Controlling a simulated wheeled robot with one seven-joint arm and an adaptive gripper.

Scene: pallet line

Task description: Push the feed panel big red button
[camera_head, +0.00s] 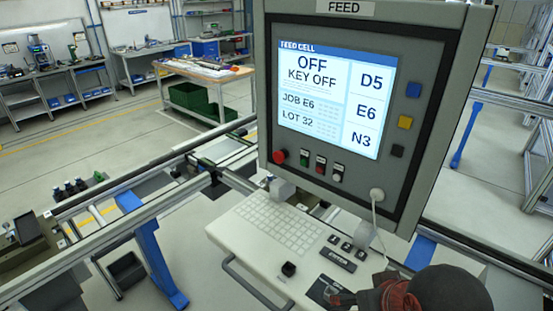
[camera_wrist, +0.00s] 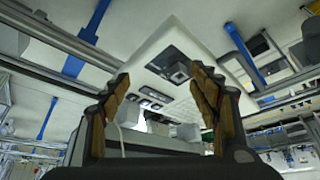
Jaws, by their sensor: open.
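The feed panel (camera_head: 425,110) is a grey box labelled FEED, with a lit screen (camera_head: 325,95) reading OFF and KEY OFF. The big red button (camera_head: 279,157) is a round knob at the panel's lower left, below the screen. My gripper (camera_wrist: 160,82) is open and empty in the wrist view, its two tan-padded fingers spread over the keyboard shelf. In the head view my gripper is partly in the picture at the bottom right, low over the shelf and well apart from the red button. I cannot pick out the red button in the wrist view.
The white keyboard shelf (camera_head: 225,229) juts out below the panel, with a front handle (camera_head: 255,285) and a small black knob (camera_head: 288,269). Small buttons (camera_head: 320,165) sit right of the red button. A white cable (camera_head: 375,215) hangs at the panel's lower right. Rails (camera_head: 110,190) run left.

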